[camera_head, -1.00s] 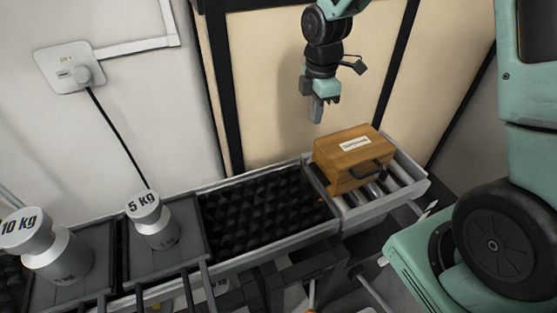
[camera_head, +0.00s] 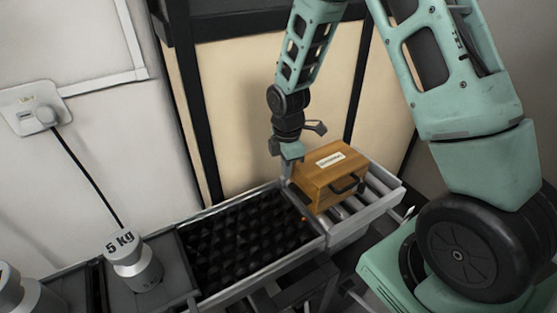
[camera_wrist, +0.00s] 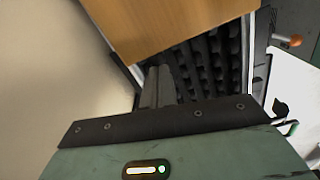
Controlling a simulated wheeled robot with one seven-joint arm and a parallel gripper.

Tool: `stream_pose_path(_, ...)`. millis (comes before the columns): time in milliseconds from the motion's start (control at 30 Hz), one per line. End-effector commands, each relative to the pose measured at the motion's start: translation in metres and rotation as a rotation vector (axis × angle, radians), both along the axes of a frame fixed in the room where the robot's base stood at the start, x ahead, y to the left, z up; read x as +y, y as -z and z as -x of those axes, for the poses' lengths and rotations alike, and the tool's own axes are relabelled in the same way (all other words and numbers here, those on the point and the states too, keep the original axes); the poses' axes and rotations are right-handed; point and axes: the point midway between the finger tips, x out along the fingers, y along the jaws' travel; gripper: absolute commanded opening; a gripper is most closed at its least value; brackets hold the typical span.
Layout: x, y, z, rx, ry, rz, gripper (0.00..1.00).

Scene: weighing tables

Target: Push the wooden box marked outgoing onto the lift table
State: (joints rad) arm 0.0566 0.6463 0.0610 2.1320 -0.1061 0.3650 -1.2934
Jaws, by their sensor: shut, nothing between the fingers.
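The wooden box (camera_head: 335,184), with a dark handle and a pale label whose print I cannot read, sits upright on the roller section (camera_head: 378,203) at the right end of the line. In the wrist view the box (camera_wrist: 165,22) fills the top. My gripper (camera_head: 286,178) is shut and empty, pointing down at the box's left end, close beside it; I cannot tell if they touch. My shut fingers (camera_wrist: 158,85) show below the box in the wrist view. A dark studded section (camera_head: 245,240) adjoins the rollers on the left. I cannot tell which section is the lift table.
A 5 kg weight (camera_head: 134,262) stands on a grey plate left of the studded section. Another weight (camera_head: 15,295) is cut off at the lower left. A pale panel wall (camera_head: 260,100) stands close behind the line. The studded section is empty.

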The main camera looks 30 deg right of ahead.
Motion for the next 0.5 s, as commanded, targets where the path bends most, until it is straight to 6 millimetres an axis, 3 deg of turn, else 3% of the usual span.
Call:
stream_pose_path(200, -0.015, 0.000, 0.003, 0.001, -0.002, 0.000, 0.00)
stream_pose_path(500, -0.016, 0.000, 0.003, 0.001, -0.003, 0.000, 0.00)
